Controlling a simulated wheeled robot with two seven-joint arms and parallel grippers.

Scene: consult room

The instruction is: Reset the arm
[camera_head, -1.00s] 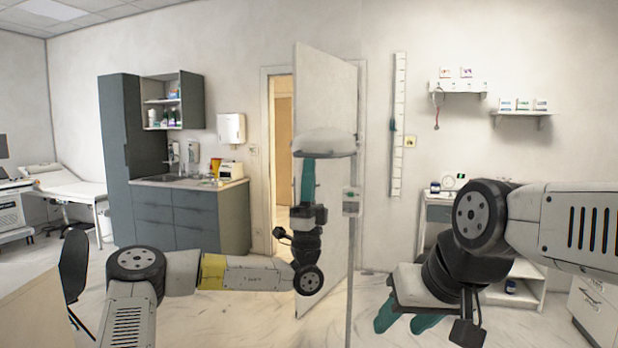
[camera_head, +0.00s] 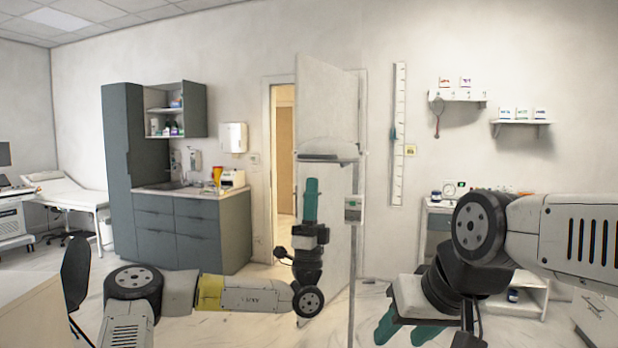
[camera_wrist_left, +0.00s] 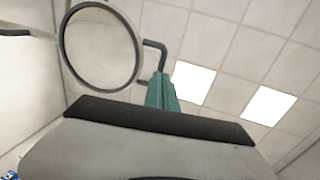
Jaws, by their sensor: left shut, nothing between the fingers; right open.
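My left gripper (camera_head: 311,182) points straight up in the head view, its teal fingers closed together with nothing between them. It is just below a round pale dish with a dark rim (camera_head: 325,158), which is apart from the fingertips. The left wrist view also shows the closed teal fingers (camera_wrist_left: 161,92) pointing toward the ceiling, beside a round disc with a dark rim (camera_wrist_left: 100,45). My right gripper (camera_head: 404,333) hangs low at the right, pointing down, its two teal fingers spread and empty.
A thin pole with a small box (camera_head: 353,208) stands close to my left gripper, in front of the open door (camera_head: 327,90). A white trolley (camera_head: 530,290) is behind my right arm. A desk (camera_head: 30,300) is at the left edge. Floor in the middle is clear.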

